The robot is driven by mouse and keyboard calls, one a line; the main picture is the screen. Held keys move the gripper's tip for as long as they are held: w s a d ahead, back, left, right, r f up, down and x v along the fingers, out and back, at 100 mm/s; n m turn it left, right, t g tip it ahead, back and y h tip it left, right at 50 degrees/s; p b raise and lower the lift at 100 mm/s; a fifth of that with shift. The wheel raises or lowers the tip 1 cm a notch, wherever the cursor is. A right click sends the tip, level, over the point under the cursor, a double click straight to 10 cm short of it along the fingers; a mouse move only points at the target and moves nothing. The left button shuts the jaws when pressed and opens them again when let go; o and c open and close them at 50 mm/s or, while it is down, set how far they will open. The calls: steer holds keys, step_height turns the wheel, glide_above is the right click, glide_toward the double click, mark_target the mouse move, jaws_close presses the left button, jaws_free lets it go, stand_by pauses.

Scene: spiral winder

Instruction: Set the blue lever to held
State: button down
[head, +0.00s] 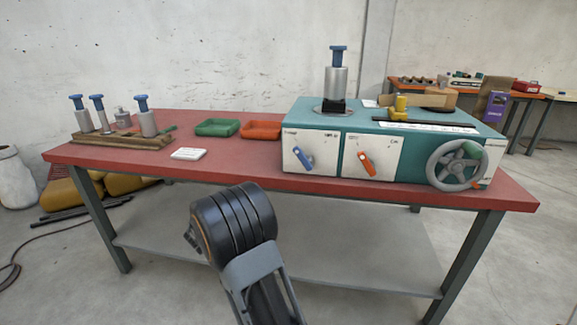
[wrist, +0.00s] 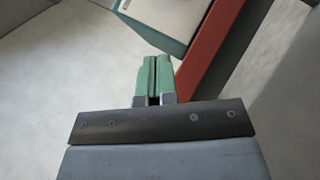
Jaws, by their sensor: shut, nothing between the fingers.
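The blue lever (head: 303,159) is on a white panel at the left of the teal machine's (head: 445,156) front face. It is tilted, with small labels at the panel's top corners too small to read. An orange lever (head: 367,163) sits on a second white panel to its right. My gripper shows in the wrist view with its two green fingers (wrist: 154,78) together and nothing between them. It is apart from the machine, whose white and teal corner (wrist: 165,20) shows beyond the fingertips. The blue lever does not show clearly in the wrist view. My gripper's fingers are hidden in the head view.
The machine stands on a red-topped table (head: 230,168). A grey handwheel (head: 457,164) is on its front right. A steel cylinder with a blue top (head: 337,75) stands on it. Green (head: 217,127) and orange (head: 261,130) trays lie to the left. The floor before the table is clear.

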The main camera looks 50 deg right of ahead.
steer(key=b, duration=0.2)
glide_toward(297, 155)
steer(key=w+d, duration=0.3)
steer(key=d, duration=0.2)
steer(key=shift+s+d+r, duration=0.5)
steer(key=shift+s+r, duration=0.05)
steer(key=shift+s, duration=0.15)
steer(key=shift+s+d+r, duration=0.55)
steer(key=shift+s, duration=0.1)
steer(key=shift+s+d+r+m, duration=0.1)
steer(key=shift+m, duration=0.2)
